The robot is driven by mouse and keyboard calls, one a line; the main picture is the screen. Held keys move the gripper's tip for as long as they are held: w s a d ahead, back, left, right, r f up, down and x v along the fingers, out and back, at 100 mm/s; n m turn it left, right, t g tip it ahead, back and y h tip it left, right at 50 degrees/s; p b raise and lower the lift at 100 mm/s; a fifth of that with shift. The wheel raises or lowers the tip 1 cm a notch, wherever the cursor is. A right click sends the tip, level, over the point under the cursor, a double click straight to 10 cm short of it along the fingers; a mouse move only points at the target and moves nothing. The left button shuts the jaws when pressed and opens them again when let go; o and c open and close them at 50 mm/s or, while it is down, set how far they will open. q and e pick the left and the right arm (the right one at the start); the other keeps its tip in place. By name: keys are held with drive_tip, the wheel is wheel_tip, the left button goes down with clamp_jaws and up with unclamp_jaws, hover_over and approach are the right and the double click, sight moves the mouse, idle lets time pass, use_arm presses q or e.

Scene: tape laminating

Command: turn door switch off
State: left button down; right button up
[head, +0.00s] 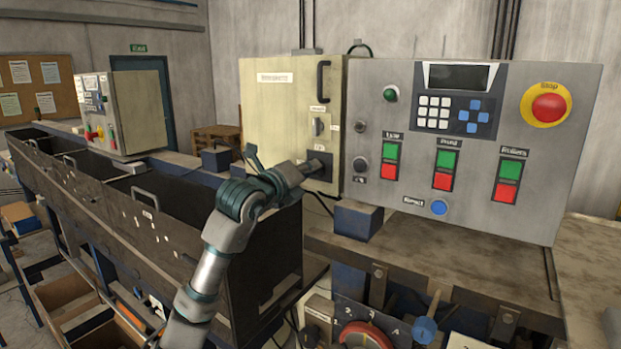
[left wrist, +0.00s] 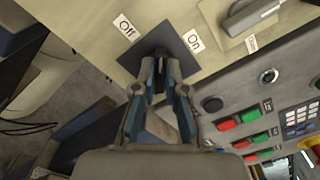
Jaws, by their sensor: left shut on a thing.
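The door switch has a dark square plate (head: 327,158) low on the cream cabinet door (head: 277,110). In the left wrist view the plate (left wrist: 182,45) lies between an "Off" label (left wrist: 127,27) on the left and an "On" label (left wrist: 194,40) on the right. My left gripper (head: 310,168) reaches the plate from the front left. In the left wrist view its fingertips (left wrist: 160,66) are shut on the door switch's knob. The fingers hide most of the knob, so I cannot tell which label it points to. My right gripper is not in view.
A grey rotary knob (head: 318,125) and a black handle (head: 323,82) sit above the switch. To the right is a grey control panel (head: 400,185) with green and red buttons and a red stop button (head: 549,107). Dark open troughs (head: 95,175) stand left of the arm.

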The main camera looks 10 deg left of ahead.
use_arm(q)
drive_tip(key=shift+a+n+b, duration=0.15)
drive_tip(key=shift+n+b, duration=1.1)
drive_tip(key=shift+n, duration=2.75)
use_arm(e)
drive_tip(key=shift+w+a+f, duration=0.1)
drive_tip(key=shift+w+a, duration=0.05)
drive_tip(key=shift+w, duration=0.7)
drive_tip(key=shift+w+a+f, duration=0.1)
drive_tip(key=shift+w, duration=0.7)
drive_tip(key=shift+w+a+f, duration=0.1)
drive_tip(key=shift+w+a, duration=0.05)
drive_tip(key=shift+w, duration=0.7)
use_arm(q)
drive_tip(key=shift+f, duration=0.1)
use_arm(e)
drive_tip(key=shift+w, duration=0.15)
use_arm(q)
drive_tip(key=c, duration=1.5)
unclamp_jaws()
drive_tip(key=shift+o, duration=1.4)
drive_tip(key=shift+w+f, duration=0.15)
drive_tip(key=shift+w, duration=0.05)
